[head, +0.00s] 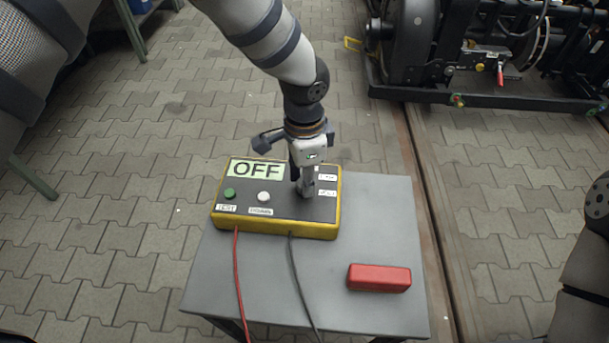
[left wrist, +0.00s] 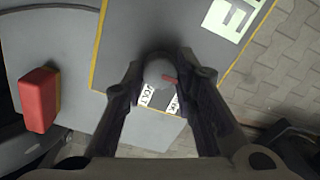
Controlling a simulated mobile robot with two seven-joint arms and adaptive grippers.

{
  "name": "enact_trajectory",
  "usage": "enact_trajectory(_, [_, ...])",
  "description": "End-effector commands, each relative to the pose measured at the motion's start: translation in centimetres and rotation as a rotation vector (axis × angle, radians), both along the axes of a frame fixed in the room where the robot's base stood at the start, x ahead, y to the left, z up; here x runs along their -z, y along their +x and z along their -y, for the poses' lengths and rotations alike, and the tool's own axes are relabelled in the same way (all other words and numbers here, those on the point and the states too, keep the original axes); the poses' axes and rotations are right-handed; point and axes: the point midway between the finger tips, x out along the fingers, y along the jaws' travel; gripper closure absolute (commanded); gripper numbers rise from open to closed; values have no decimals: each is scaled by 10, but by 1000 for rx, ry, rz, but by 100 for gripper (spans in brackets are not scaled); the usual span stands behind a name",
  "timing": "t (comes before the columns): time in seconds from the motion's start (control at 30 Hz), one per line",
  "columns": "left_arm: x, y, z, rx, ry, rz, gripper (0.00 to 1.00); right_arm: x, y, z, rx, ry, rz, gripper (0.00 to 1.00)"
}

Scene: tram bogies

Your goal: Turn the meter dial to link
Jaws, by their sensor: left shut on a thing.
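The meter (head: 275,222) is a yellow-edged box with a dark top on a grey table. Its display (head: 257,169) reads OFF. My left gripper (head: 305,188) comes down from above onto the right part of the meter, shut on the dial. In the left wrist view the round grey dial (left wrist: 157,70) sits between the two fingers, with a red mark (left wrist: 169,78) on its right side. Small white labels (left wrist: 148,96) lie just below the dial there, partly covered by the fingers; one seems to read VOLT. The fingers mostly hide the dial in the head view.
A green button (head: 229,192) and a white button (head: 264,196) are on the meter's left. A red cable (head: 237,275) and a grey cable (head: 302,285) run off its front. A red block (head: 379,278) lies on the table (head: 330,311) at front right. A bogie stands behind right.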

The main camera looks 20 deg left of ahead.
Motion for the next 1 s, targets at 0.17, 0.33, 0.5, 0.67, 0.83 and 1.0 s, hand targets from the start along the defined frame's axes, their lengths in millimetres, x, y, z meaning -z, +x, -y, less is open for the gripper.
enact_trajectory(0.17, [0, 0, 0, 29, 1, 1, 100, -1, 1, 0, 0, 0, 3, 60])
enact_trajectory(0.33, [-1, 1, 0, 116, 0, 2, 100, -3, 3, 0, 0, 0, 9, 60])
enact_trajectory(0.5, [-1, 1, 0, 251, 0, 2, 100, -5, 5, 0, 0, 0, 17, 60])
enact_trajectory(0.67, [-1, 0, 0, 389, 0, 1, 100, -7, 7, 0, 1, 0, 22, 60])
enact_trajectory(0.83, [-1, 0, 0, 525, 0, 1, 100, -8, 7, 0, 1, 0, 25, 60])
enact_trajectory(1.0, [0, 0, 0, 637, 0, 0, 100, -8, 8, 0, 1, 0, 26, 60])
